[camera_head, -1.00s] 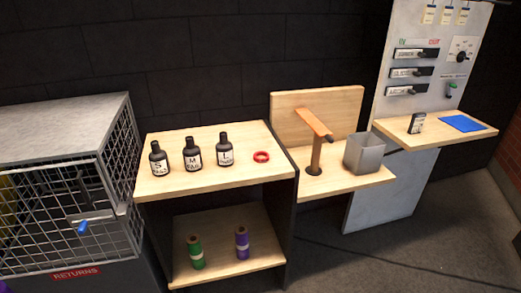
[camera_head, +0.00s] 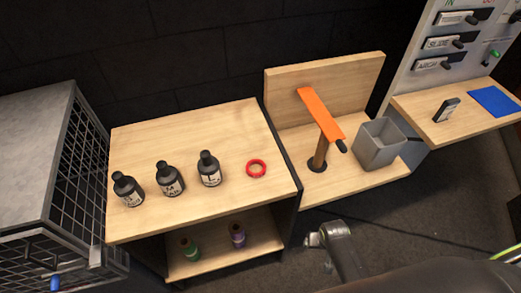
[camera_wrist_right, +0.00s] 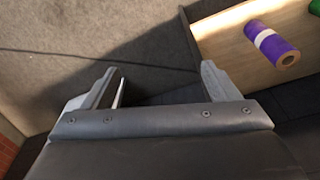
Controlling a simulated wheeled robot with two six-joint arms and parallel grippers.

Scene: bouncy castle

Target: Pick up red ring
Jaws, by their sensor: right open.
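The red ring (camera_head: 256,168) lies flat on the wooden top of the shelf unit (camera_head: 230,120), to the right of the black bottles. My right arm comes into the head view from the lower right, and its fingers are not clear there. In the right wrist view my right gripper (camera_wrist_right: 160,85) is open and empty, its two fingers wide apart above the dark floor. The ring does not show in the right wrist view. My left gripper is not in view.
Three black bottles (camera_head: 209,169) stand left of the ring. An orange-armed stand (camera_head: 321,113) and a grey bin (camera_head: 379,145) are to the right. Green and purple rolls sit on the lower shelf; the purple roll (camera_wrist_right: 272,45) shows in the wrist view. A wire cage (camera_head: 75,170) is at left.

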